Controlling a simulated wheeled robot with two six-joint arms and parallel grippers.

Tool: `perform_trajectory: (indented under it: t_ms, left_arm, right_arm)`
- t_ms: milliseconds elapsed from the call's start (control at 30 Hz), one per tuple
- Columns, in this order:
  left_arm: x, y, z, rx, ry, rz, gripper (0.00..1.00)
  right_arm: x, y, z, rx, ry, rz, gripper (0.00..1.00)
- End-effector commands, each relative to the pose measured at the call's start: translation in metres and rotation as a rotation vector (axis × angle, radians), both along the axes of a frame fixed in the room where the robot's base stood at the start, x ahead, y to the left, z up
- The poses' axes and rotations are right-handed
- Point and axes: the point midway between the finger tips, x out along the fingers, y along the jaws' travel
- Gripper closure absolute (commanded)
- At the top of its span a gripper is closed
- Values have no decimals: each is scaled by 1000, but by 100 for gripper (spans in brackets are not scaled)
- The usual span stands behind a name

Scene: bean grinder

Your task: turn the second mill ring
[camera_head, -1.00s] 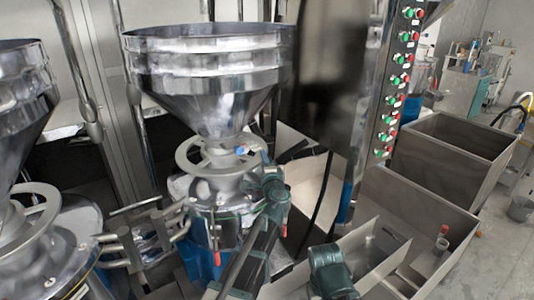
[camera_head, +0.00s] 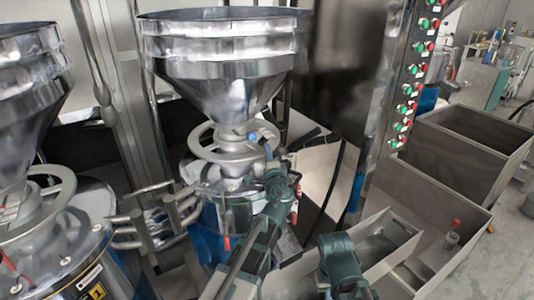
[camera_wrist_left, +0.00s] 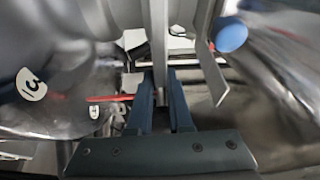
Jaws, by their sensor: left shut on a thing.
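The second mill ring (camera_head: 196,140) is a grey spoked ring under the large steel hopper (camera_head: 222,75) of the middle mill. A blue knob (camera_head: 252,136) sits at its right side. My left gripper (camera_head: 268,152) is at the ring's right side, close to the knob. In the left wrist view, my left gripper (camera_wrist_left: 160,78) is shut on a grey bar of the ring (camera_wrist_left: 159,45). The blue knob also shows there (camera_wrist_left: 231,36), just right of the fingers and apart from them. My right gripper is out of view; only part of my right arm shows at the bottom.
Another mill with its own ring (camera_head: 62,178) stands at the left. A metal bracket (camera_head: 160,215) sits between the mills. A column of red and green buttons (camera_head: 408,90) rises at the right, beside open steel bins (camera_head: 425,160).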

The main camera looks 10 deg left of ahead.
Motion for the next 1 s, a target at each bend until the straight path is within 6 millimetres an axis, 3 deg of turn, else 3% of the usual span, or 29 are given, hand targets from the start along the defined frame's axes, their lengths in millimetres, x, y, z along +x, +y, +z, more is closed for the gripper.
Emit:
perform_trajectory:
  t_ms: [733, 767, 1000]
  left_arm:
    - [-1, -6, 0, 2, 0, -13, 100]
    - [-1, -6, 0, 2, 0, -14, 78]
    - [0, -4, 0, 1, 0, -9, 39]
  right_arm:
    - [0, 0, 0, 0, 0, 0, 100]
    - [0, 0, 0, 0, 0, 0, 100]
    - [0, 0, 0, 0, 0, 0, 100]
